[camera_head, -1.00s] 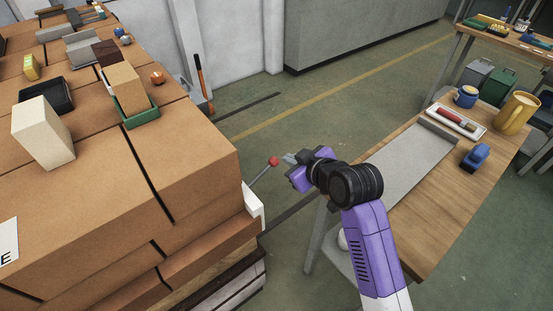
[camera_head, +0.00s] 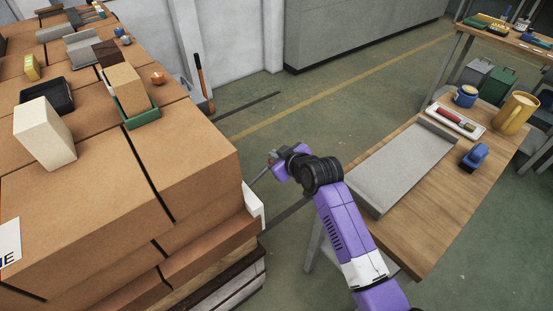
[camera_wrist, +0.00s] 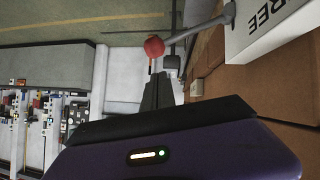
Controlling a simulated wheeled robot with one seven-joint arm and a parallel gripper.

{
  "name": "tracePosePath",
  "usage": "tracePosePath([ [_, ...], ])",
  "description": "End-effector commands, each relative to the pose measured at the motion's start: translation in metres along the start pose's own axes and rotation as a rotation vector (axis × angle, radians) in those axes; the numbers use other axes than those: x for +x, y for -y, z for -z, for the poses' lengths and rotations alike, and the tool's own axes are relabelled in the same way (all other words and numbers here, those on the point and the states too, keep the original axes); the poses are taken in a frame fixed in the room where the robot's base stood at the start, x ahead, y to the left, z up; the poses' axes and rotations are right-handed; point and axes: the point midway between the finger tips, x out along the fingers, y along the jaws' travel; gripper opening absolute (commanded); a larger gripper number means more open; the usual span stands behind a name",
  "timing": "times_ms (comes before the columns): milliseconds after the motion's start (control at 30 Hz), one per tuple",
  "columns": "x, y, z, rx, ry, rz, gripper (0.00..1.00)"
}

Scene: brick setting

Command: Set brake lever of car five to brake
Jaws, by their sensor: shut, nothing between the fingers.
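The brake lever is a grey rod with a red ball knob, beside the brick stack. In the wrist view the red knob (camera_wrist: 154,47) is just past my fingertips, and the grey rod (camera_wrist: 190,32) runs right to a white plate (camera_wrist: 275,30) with the letters "REE" showing. In the head view the rod (camera_head: 262,174) rises from the white plate (camera_head: 253,207), and the knob is mostly hidden at my gripper (camera_head: 274,160). My gripper is shut and empty, its tips at or close against the knob; I cannot tell if they touch.
The large brown brick stack (camera_head: 90,215) fills the left, with bricks and trays on top. A wooden table (camera_head: 440,215) with a grey board, mugs and a blue object stands at right. Green floor lies open between them. A long-handled tool (camera_head: 203,80) leans at the back wall.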

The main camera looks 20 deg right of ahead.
Motion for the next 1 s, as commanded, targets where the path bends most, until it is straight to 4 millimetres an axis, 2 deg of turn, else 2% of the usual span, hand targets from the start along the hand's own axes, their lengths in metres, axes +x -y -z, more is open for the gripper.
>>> tracePosePath([
  [33,0.005,0.000,-0.008,0.003,0.005,0.001,0.00],
  [200,0.016,0.000,-0.018,0.001,0.003,0.000,0.00],
  [767,0.021,-0.001,-0.024,0.009,0.002,0.005,0.00],
  [1000,0.029,-0.007,-0.036,0.080,0.001,0.050,0.00],
])
